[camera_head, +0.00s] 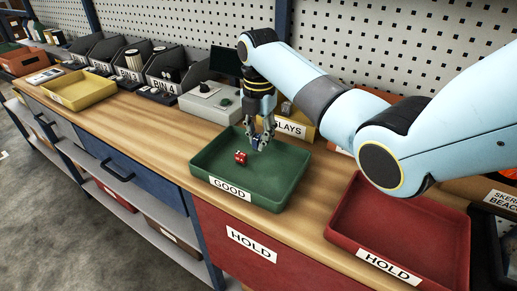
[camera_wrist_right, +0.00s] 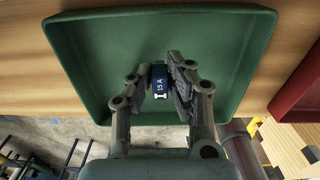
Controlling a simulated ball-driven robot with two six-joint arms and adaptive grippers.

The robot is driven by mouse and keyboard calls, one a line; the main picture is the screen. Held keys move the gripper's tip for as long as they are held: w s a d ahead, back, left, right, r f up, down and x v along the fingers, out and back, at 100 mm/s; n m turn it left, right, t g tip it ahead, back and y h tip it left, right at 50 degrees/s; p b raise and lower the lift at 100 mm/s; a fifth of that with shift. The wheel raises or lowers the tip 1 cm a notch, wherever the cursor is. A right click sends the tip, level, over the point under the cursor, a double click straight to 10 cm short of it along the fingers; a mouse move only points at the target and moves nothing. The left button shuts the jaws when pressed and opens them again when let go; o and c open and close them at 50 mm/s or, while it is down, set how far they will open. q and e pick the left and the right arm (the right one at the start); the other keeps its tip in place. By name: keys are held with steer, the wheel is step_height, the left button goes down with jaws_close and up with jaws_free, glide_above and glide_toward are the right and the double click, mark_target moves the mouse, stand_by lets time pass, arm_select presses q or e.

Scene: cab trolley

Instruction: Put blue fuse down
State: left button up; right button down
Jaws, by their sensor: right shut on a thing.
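My right gripper (camera_head: 259,136) points down over the green tray (camera_head: 208,158) labelled GOOD. It is shut on the blue fuse (camera_wrist_right: 160,80), which reads "15 A" in the right wrist view and sits between the fingertips. In the head view the blue fuse (camera_head: 255,145) is a small dark blue patch, partly hidden by the fingers. Whether it touches the tray floor I cannot tell. A red fuse-like piece (camera_head: 240,157) lies in the tray, left of the gripper. My left gripper is not in view.
A red tray (camera_head: 347,205) labelled HOLD stands to the right on the wooden bench (camera_head: 160,125). A yellow tray (camera_head: 78,90) and black bins (camera_head: 165,70) stand to the left. A grey device (camera_head: 208,104) sits behind the green tray. The green tray's floor is mostly bare.

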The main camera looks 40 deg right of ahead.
mark_target(258, 136)
step_height(258, 136, down, 4)
steer(key=shift+r, duration=0.25)
steer(key=shift+f, duration=0.25)
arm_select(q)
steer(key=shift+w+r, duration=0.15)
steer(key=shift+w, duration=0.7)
arm_select(e)
steer(key=shift+f, duration=0.1)
steer(key=c, duration=1.3)
jaws_free()
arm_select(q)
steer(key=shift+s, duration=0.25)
arm_select(e)
steer(key=shift+o, duration=0.2)
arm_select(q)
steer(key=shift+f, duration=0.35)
arm_select(e)
step_height(258, 136, up, 12)
steer(key=shift+r, duration=0.15)
